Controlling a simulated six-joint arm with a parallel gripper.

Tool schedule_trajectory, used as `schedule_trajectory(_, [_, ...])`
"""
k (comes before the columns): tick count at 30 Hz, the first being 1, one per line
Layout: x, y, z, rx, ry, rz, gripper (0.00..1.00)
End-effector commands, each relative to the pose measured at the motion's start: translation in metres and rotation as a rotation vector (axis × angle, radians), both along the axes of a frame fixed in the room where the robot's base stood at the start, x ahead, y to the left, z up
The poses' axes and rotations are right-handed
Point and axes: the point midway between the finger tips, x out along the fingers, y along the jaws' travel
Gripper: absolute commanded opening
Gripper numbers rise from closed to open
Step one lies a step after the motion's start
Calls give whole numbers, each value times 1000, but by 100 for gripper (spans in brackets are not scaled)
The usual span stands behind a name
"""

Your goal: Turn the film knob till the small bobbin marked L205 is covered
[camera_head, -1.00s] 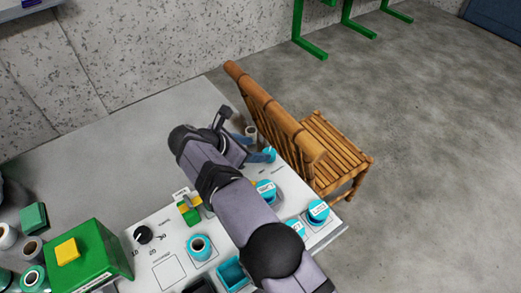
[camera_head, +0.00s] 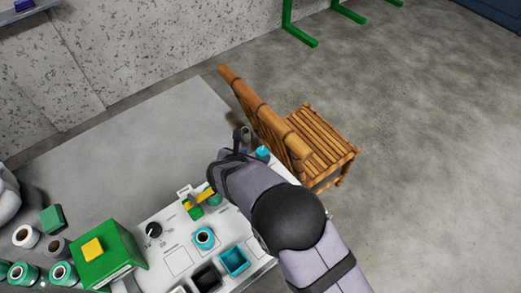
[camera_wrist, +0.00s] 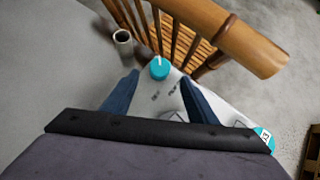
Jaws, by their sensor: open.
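A teal knob (camera_wrist: 159,68) with a white pointer line sits at the panel's far corner. It also shows in the head view (camera_head: 262,153), just past my gripper (camera_head: 238,147). Print beside it is too small to read, so I cannot tell if it is the film knob. In the wrist view my gripper (camera_wrist: 160,86) is open, its two blue fingers apart and nothing between them, with the teal knob ahead of the gap. A teal labelled bobbin (camera_wrist: 264,138) is partly in view at right; its mark is unclear. My arm hides that side of the panel in the head view.
A wooden chair (camera_head: 318,150) stands against the table's far edge, close to the knob. A grey cup-like spool (camera_wrist: 123,41) stands beside it.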

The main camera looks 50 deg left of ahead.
Motion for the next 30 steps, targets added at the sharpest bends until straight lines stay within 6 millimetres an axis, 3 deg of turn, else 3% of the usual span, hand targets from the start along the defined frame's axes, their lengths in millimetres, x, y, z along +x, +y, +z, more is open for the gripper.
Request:
schedule_trajectory(19, [38,21,-43,-1,-1,-3,53])
schedule_trajectory(30, [45,25,-51,1,-2,-1,53])
